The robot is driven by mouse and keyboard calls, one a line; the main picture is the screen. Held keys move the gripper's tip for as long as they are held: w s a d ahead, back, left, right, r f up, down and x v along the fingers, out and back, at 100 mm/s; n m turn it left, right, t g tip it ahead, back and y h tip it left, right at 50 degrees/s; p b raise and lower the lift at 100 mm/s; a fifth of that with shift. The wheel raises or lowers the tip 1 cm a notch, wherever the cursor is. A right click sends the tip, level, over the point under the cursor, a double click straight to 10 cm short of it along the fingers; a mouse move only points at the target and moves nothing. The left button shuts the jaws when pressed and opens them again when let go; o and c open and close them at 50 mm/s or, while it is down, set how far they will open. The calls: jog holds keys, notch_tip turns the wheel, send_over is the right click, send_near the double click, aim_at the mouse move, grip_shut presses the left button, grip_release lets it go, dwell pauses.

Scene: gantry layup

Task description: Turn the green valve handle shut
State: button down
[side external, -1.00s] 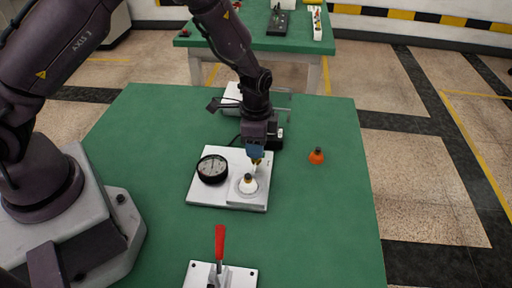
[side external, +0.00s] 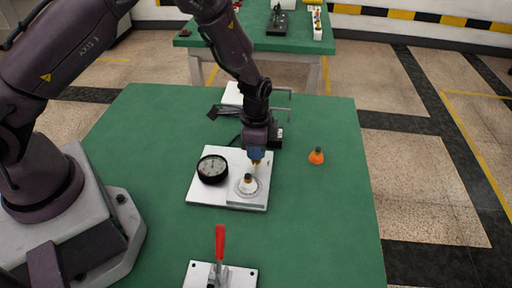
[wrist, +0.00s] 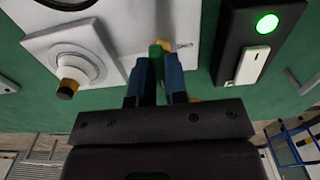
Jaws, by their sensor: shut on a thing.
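In the wrist view, the two blue fingers of my gripper (wrist: 158,75) are shut on a green piece with a yellow part, which I take as the green valve handle (wrist: 156,50). The fingers hide most of it. In the side view, my gripper (side external: 256,160) points down over the back right of a white plate (side external: 208,196). A white round knob with a yellow and black tip (wrist: 78,70) stands to the left of the fingers in the wrist view. In the side view, this knob (side external: 248,181) stands in front of my gripper on a ringed disc.
A black round gauge (side external: 212,169) sits on the plate's left. A black box with a lit green lamp and white switch (wrist: 252,45) is close to my fingers' right. An orange cone-shaped thing (side external: 316,156) and a red-handled clamp (side external: 219,243) stand apart.

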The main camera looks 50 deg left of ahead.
jog(key=n, duration=0.4)
jog(key=shift+n, duration=0.4)
jog(key=n, duration=0.4)
jog(key=shift+n, duration=0.3)
jog(key=n, duration=0.4)
jog(key=shift+r+n, duration=0.1)
jog(key=shift+n, duration=2)
jog(key=c, duration=1.1)
grip_release()
jog(key=shift+c, duration=0.2)
notch_tip(320, 180, up, 13)
